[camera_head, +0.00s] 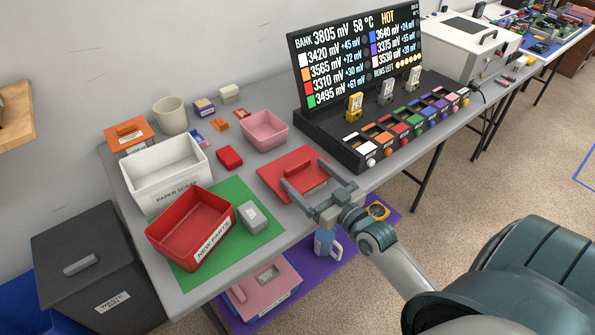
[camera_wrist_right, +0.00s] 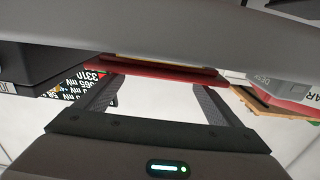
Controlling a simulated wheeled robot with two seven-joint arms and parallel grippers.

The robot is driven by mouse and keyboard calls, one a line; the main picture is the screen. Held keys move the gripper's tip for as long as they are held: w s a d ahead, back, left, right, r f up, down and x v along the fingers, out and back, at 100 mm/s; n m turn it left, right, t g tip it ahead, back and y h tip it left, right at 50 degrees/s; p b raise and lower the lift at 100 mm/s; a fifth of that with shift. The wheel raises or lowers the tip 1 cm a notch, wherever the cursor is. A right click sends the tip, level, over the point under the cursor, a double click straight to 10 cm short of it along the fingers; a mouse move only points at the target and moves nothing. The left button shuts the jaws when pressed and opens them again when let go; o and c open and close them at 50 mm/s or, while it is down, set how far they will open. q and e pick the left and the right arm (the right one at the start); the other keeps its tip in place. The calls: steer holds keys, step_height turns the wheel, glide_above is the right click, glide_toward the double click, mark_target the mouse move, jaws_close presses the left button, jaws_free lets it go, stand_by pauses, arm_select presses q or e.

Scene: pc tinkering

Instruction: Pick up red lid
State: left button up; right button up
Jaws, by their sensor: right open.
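The red lid (camera_head: 270,181), a flat square plate with a raised handle, lies on the grey table between the green mat and the black display unit. My right gripper (camera_head: 303,172) is open, its two fingers reaching over the lid's near right part on either side of the handle. Whether the fingers touch the lid I cannot tell. In the right wrist view, a red strip (camera_wrist_right: 165,70), likely the lid, crosses beyond the open fingers of my right gripper (camera_wrist_right: 158,82); a grey band hides much of that view. My left gripper is not in view.
A red "new parts" bin (camera_head: 190,230) and a grey block (camera_head: 252,216) stand on the green mat (camera_head: 235,190). A pink bin (camera_head: 265,131) and small red box (camera_head: 229,157) lie behind. The black display unit (camera_head: 345,140) is close right. A pink lid (camera_head: 262,292) sits below the table edge.

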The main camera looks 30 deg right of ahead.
mark_target(299, 166)
steer(key=shift+w+r+p, duration=0.15)
steer(key=shift+w+p, duration=0.1)
steer(key=shift+w, duration=1.05)
steer(key=shift+w+r+p, duration=0.1)
steer(key=shift+w+p, duration=0.15)
steer(key=shift+w, duration=1.05)
steer(key=c, duration=1.4)
